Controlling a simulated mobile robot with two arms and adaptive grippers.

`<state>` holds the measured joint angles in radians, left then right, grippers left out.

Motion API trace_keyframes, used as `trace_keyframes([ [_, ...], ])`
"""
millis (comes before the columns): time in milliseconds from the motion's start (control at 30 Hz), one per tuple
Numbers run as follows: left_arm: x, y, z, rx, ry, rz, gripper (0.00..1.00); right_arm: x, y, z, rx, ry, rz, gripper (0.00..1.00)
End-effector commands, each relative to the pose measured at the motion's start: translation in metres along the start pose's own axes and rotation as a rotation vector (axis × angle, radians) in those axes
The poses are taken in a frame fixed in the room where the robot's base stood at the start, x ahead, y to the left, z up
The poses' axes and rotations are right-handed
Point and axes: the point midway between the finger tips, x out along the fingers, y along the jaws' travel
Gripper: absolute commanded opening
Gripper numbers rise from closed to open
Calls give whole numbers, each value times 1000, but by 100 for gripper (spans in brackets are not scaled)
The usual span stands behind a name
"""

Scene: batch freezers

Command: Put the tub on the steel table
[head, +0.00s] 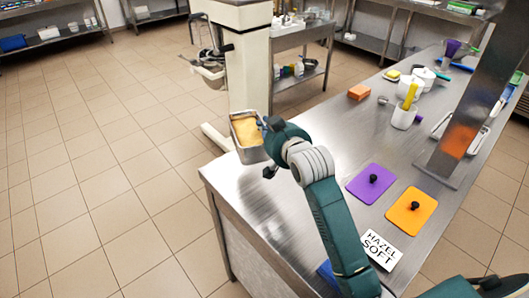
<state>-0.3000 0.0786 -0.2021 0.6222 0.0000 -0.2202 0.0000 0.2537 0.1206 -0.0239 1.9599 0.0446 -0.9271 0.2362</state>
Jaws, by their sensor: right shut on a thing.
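The tub (248,153) is a steel rectangular container with a yellow filling. It is near the left edge of the steel table (310,147). My right gripper (266,131) is shut on the tub's right side, its fingers partly hidden by its own wrist. The tub looks roughly level. A dark blurred patch shows on the table below it. I cannot tell whether the tub touches the table or hangs just above it. My left gripper is not in view.
A purple lid (362,190), an orange lid (399,220) and a "HAZEL SOFT" card (379,251) lie at the front right. The table's left end is bare.

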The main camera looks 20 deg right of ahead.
Motion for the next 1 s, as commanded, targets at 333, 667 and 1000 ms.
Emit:
trace_keyframes([
  [333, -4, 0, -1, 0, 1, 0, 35, 16, 7, 50, 1, 8, -2, 0],
  [667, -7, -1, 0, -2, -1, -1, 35, 26, 12, 87, 2, 6, -2, 0],
  [1000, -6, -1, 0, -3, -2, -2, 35, 28, 14, 96, 0, 2, -1, 13],
])
